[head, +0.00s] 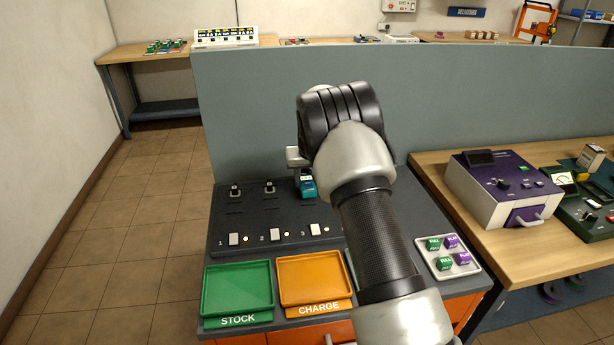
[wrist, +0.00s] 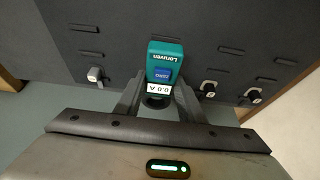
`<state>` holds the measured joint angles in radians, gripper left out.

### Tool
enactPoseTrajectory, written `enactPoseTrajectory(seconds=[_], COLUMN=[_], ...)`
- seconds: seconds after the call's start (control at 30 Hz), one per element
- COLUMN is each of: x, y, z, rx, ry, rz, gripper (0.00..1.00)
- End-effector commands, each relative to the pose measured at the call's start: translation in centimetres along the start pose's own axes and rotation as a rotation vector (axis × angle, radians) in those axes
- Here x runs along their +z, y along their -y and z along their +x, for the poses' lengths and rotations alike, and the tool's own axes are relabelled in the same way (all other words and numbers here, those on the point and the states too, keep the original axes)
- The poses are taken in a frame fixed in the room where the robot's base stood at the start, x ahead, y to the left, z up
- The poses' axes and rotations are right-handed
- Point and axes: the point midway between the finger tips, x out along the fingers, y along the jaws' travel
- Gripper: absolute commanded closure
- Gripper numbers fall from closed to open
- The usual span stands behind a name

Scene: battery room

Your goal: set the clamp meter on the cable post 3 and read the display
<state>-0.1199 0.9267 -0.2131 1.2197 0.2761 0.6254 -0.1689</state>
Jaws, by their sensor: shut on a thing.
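My gripper (wrist: 157,98) is shut on the teal clamp meter (wrist: 165,56), one finger on each side of it. The meter has a blue ZERO button, and its white display (wrist: 159,88) reads 0.0 A, upside down in the wrist view. A dark ring shows at its jaw end. In the head view the meter (head: 307,188) is over the dark panel (head: 222,222), above the switch marked 3 (head: 315,229). Two posts (head: 235,190) (head: 269,187) stand clear to its left. Cable post 3 is hidden; I cannot tell whether the jaw is around it.
A green STOCK tray (head: 238,288) and an orange CHARGE tray (head: 316,279) lie in front of the panel. A white tray (head: 474,268) with green and purple blocks is at the right. A grey-green partition (head: 240,110) rises behind. My arm hides the panel's right part.

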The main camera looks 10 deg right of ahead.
Motion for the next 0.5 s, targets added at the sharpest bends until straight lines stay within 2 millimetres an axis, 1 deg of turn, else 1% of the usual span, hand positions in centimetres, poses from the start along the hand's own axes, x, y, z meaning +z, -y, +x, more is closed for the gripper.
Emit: enactPoseTrajectory(seconds=[0.03,0.2,0.5], x=[0.3,0.8,0.8], y=[0.0,0.0,0.0], z=[0.8,1.9,2.0], rx=[0.000,0.000,0.000], ry=[-0.001,0.000,-0.001], rz=[0.000,0.000,0.000], gripper=[0.94,0.94,0.94])
